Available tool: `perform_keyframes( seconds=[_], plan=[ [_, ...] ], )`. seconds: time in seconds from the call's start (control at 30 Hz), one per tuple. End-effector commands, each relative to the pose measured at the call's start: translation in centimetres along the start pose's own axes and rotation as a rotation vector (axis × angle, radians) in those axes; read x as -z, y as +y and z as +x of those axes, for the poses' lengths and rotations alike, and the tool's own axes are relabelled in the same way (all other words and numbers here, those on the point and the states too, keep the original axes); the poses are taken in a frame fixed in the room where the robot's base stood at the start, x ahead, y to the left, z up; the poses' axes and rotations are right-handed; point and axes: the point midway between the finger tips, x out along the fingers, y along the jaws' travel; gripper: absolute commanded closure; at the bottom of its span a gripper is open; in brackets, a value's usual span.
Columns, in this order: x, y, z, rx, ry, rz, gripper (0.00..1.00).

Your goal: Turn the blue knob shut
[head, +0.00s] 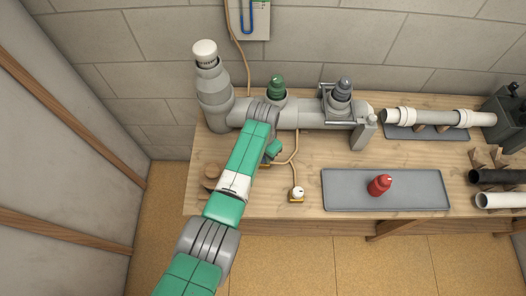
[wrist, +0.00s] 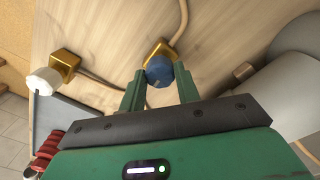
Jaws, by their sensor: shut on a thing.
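The blue knob (wrist: 158,68) sits on a brass valve body (wrist: 160,50) on the wooden bench, with a tan hose running from it. My gripper (wrist: 160,83) has one finger on each side of the knob and is shut on it. A pale mark shows on the knob, but I cannot tell how far it is turned. In the head view my arm hides the blue knob.
A white knob (head: 298,192) on a brass fitting stands nearby; it also shows in the wrist view (wrist: 44,81). A large grey pipe assembly (head: 310,114) lies behind. A grey tray (head: 420,200) with a red knobbed part (head: 379,185) lies to the right.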

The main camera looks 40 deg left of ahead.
Motion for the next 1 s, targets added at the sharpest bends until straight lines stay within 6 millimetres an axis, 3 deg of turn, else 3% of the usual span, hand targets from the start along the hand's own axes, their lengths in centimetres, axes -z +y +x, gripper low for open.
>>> perform_keyframes(
  seconds=[0.33,0.83,0.87,0.93,1.0],
  plan=[
    [0.07,-0.01,-0.09,0.001,0.002,0.105,0.91],
    [0.07,0.0,-0.07,0.001,0.001,0.119,0.91],
    [0.07,0.0,-0.07,0.001,0.001,0.119,0.64],
    [0.07,0.0,-0.07,0.001,0.001,0.119,0.5],
    [0.06,0.0,-0.06,0.001,0.001,0.119,0.46]
  ],
)
